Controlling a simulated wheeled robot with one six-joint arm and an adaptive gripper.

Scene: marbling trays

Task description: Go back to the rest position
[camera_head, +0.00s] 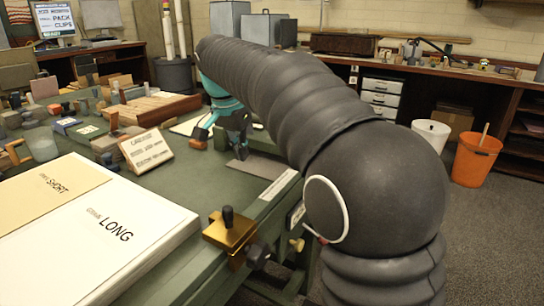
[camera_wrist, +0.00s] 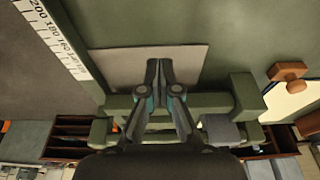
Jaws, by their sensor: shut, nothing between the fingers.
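My gripper (camera_wrist: 159,68) is shut and empty, its two fingers together in the middle of the wrist view. In the head view my gripper (camera_head: 239,150) is at the far end of my dark, ribbed arm, low over the green table (camera_head: 206,190). The fingers point at a flat grey plate (camera_wrist: 118,62) on the table, which also shows in the head view (camera_head: 258,166). I cannot tell whether the fingertips touch the plate. My arm hides part of the table's right side.
Sheets marked SHORT and LONG (camera_head: 95,222) lie at the front left. A brass clamp (camera_head: 230,232) sits on the table's near edge. A small sign (camera_head: 148,150) and several blocks stand left of my gripper. An orange bin (camera_head: 477,158) stands on the floor at right.

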